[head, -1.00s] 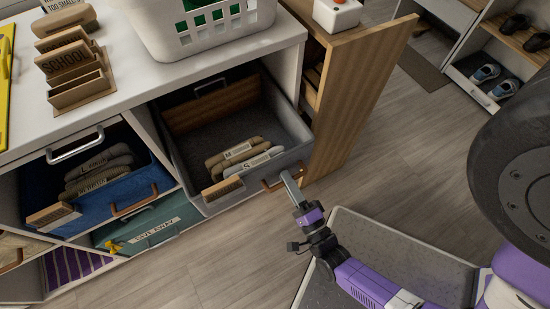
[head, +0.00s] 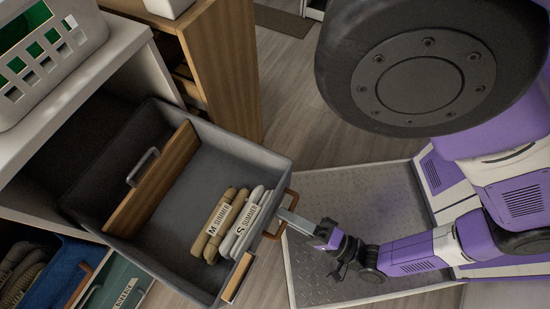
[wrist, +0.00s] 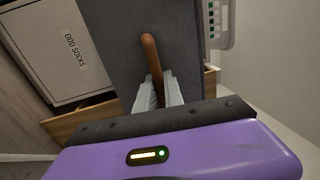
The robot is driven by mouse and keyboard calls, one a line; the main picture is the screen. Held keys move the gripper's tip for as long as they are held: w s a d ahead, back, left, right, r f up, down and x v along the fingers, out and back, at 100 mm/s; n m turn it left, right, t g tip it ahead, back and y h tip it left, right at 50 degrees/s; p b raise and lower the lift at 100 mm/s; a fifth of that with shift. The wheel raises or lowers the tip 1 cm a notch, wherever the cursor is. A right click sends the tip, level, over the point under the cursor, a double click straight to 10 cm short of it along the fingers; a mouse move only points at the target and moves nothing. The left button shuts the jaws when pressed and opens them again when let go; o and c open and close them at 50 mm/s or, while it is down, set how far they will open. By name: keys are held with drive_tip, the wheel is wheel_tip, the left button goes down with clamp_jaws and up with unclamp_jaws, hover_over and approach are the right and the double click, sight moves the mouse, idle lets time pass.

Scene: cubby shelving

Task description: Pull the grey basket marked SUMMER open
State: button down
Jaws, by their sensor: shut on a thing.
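The grey basket (head: 200,282) is pulled well out of its cubby in the head view. Inside it lie two rolled bundles, one tan (head: 213,228) and one pale (head: 243,222), with tags reading SUMMER. A wooden divider (head: 152,185) crosses the basket. A brown handle (head: 291,199) is on its front; it also shows in the wrist view (wrist: 151,55). My gripper (head: 284,218) is at this handle, and in the wrist view its two fingers (wrist: 158,92) are closed around it. The basket's front face fills the top middle of the wrist view.
A blue basket (head: 58,270) and a teal basket (head: 125,285) sit in cubbies at lower left. A white laundry basket (head: 45,60) stands on top. A wooden panel (head: 225,65) stands behind the grey basket. In the wrist view, a white box reads ODD SOCKS (wrist: 75,50).

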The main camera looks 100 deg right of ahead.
drive_tip(key=shift+s+a, duration=0.15)
drive_tip(key=shift+s, duration=0.1)
drive_tip(key=c, duration=1.7)
unclamp_jaws()
drive_tip(key=v, duration=0.7)
drive_tip(key=shift+s+a+f+b, duration=0.15)
drive_tip(key=shift+s+a+b, duration=0.15)
drive_tip(key=shift+b, duration=0.1)
